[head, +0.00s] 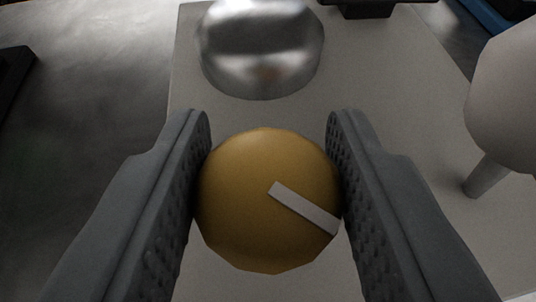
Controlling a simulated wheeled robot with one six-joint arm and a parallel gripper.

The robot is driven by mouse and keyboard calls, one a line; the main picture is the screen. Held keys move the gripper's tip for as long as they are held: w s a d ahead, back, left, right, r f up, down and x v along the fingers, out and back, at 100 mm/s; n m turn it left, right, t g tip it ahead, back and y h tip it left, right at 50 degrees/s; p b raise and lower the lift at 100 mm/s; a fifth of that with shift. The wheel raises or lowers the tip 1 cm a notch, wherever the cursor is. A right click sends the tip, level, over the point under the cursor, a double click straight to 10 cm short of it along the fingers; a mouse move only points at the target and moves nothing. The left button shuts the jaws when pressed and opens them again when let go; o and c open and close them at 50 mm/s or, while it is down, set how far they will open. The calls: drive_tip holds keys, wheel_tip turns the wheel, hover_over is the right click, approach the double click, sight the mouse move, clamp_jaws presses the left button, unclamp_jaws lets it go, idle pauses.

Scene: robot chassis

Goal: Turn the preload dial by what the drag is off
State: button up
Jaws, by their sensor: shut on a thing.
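The dial (248,215) is a round yellow knob with a pale pointer bar (306,209) on its face. The bar runs from near the middle toward the lower right. My gripper (268,195) is shut on the dial, with one dark ribbed finger at its left side and one at its right. The dial stands over a pale plate (255,120); its base is hidden beneath it. No drag reading or scale shows in this view.
A shiny metal dome (261,48) sits on the plate just beyond the dial. A pale rounded part on a short stem (488,175) stands at the right. A dark block (368,8) is at the top edge.

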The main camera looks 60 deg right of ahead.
drive_tip(key=shift+n+t+y, duration=0.6)
drive_tip(key=shift+n+t, duration=0.2)
drive_tip(key=o, duration=1)
